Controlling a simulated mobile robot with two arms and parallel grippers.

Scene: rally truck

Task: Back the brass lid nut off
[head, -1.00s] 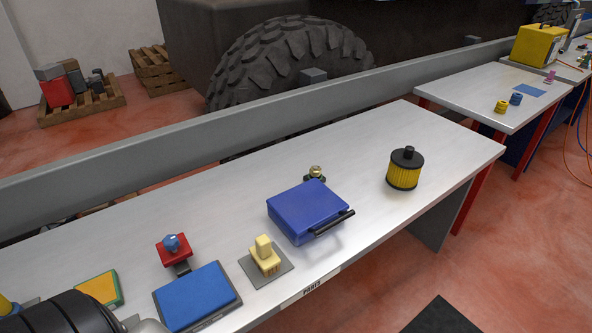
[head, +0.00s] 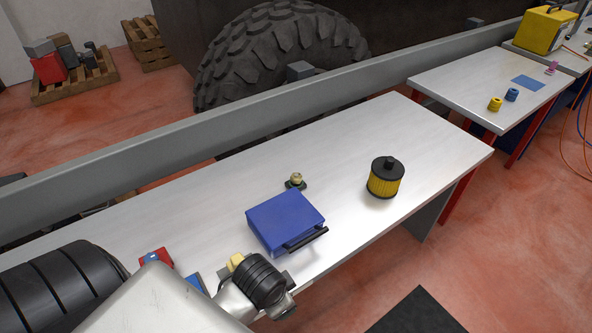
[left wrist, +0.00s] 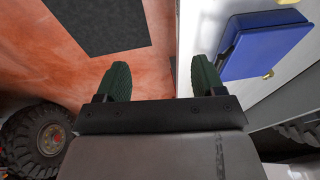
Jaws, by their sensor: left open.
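A small brass-coloured nut (head: 296,179) sits on a dark green base just behind the blue case (head: 285,221) on the white bench. The left wrist view shows the blue case (left wrist: 262,44) at the upper right, with a small brass-coloured piece (left wrist: 268,74) at its lower edge. My left gripper (left wrist: 160,80) is open and empty, its two green fingers spread apart, with red floor and bench edge beyond them. In the head view my left arm reaches over the near bench edge, in front of the case and apart from the nut; its fingertips are hidden there. My right gripper is not in view.
A yellow filter with black cap (head: 385,178) stands right of the case. My arm partly covers a yellow block (head: 236,262) and a red item (head: 155,258). A grey rail (head: 190,137) runs behind the bench (head: 345,135).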

